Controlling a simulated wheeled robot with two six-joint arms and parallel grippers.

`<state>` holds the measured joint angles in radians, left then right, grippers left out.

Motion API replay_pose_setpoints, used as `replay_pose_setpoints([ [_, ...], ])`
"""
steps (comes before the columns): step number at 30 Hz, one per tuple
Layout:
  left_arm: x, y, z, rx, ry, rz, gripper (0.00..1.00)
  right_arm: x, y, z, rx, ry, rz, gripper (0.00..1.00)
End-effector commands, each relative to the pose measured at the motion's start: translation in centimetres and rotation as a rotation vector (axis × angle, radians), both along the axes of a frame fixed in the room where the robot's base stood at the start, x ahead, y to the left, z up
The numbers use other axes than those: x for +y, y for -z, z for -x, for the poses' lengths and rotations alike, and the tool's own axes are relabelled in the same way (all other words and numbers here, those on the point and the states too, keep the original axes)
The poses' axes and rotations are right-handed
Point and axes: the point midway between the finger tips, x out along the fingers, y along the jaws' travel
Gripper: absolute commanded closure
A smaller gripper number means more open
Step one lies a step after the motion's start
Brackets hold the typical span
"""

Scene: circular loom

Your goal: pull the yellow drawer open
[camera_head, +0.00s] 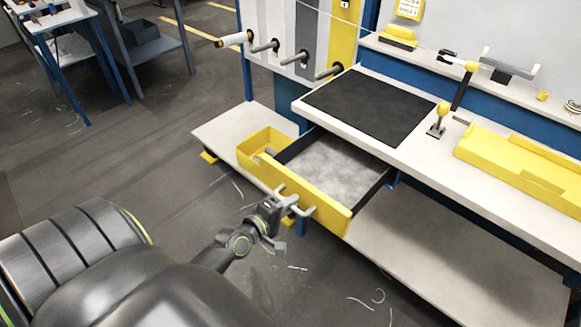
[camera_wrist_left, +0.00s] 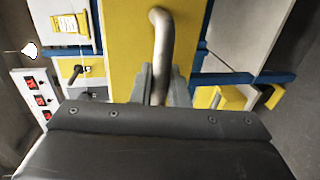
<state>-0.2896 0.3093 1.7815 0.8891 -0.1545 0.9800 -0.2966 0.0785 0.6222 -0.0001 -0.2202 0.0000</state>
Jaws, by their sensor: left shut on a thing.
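The yellow drawer (camera_head: 318,194) stands pulled out below the worktop, and its grey inside (camera_head: 340,165) shows empty. Its front carries a grey bar handle (camera_head: 304,209). My left gripper (camera_head: 279,207) is at the drawer front, shut on the handle. In the left wrist view the bent handle (camera_wrist_left: 162,30) runs down between the fingers of my left gripper (camera_wrist_left: 155,88), with the yellow drawer front (camera_wrist_left: 125,65) behind it. My right gripper is out of view.
The worktop (camera_head: 310,104) with a black mat (camera_head: 370,105) is above the drawer. A yellow bin (camera_head: 262,143) is left of the drawer, and a pale lower shelf (camera_head: 440,255) is below. Several pegs project from the panels behind. Open floor (camera_head: 130,175) lies to the left.

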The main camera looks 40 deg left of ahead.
Motion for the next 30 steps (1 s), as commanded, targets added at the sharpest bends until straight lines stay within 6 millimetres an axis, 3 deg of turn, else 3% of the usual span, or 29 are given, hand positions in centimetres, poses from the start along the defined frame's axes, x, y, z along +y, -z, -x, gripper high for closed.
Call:
replay_pose_setpoints([
  [6,0.0,0.0,0.0,0.001,0.0,0.0,1.0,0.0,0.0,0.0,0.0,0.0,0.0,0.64],
  [7,0.0,0.0,0.0,0.001,0.0,0.0,0.84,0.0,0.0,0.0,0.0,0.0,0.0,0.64],
  [11,0.0,0.0,0.0,0.001,0.0,0.0,0.68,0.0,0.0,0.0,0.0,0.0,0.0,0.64],
  [22,0.1,0.0,0.4,0.001,0.0,-0.001,0.68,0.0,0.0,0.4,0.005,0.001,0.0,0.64],
  [30,0.4,-0.7,4.6,0.003,0.0,-0.001,0.68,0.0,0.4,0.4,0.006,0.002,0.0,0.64],
])
